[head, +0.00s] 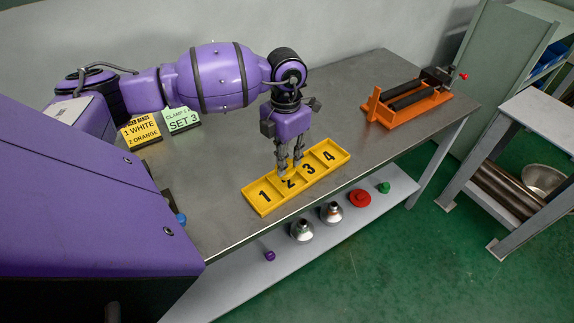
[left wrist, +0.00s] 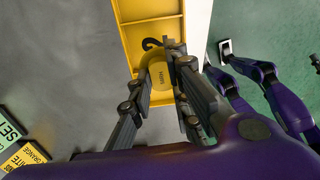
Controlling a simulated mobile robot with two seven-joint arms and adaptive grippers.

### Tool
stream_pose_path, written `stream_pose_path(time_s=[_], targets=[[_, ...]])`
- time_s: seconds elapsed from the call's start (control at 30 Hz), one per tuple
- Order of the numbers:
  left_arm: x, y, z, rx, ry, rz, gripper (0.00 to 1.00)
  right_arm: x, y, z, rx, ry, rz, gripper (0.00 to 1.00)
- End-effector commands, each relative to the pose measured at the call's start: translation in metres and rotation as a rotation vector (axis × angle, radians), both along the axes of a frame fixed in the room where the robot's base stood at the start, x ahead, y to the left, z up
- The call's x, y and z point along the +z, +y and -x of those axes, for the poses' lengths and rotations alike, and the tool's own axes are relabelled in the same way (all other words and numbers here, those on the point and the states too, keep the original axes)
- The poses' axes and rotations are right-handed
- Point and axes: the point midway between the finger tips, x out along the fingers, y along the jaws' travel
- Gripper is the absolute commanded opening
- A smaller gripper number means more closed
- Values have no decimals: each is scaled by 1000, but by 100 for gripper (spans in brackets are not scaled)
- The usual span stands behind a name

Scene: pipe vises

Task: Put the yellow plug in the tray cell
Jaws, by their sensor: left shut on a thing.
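The yellow tray (head: 258,203) lies on the metal table, with cells numbered 1 to 4 in black. Its yellow dividers also show in the left wrist view (left wrist: 152,19). My left gripper (head: 289,170) points down over cell 2. It is shut on the yellow plug (left wrist: 160,74), a rounded piece with small dark lettering, seen between the fingers in the left wrist view. The plug is down at the cell, partly covering the black number. I cannot tell whether it touches the cell floor. In the head view the fingers mostly hide the plug. My right gripper is not in view.
An orange vise (head: 408,103) stands at the table's right end. A yellow sign (head: 140,132) and a green sign (head: 182,120) stand at the back left. A lower shelf (head: 235,283) in front holds several small parts.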

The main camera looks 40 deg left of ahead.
Motion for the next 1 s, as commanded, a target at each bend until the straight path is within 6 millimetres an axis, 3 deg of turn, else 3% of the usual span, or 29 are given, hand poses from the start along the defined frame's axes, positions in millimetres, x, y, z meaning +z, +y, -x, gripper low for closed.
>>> stream_pose_path(time_s=[0.23, 0.43, 0.8, 0.83, 1.0], targets=[[-14, 1, -12, 0, -1, 0, 0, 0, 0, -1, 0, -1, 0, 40], [-41, 1, -11, -1, 0, 0, 0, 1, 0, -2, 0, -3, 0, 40], [-47, 2, -11, -1, -1, -1, 0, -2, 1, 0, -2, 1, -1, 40], [-47, 2, -11, -1, -1, -1, 18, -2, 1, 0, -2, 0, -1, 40], [-46, 2, -11, -1, -2, -1, 36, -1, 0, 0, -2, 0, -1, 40]])
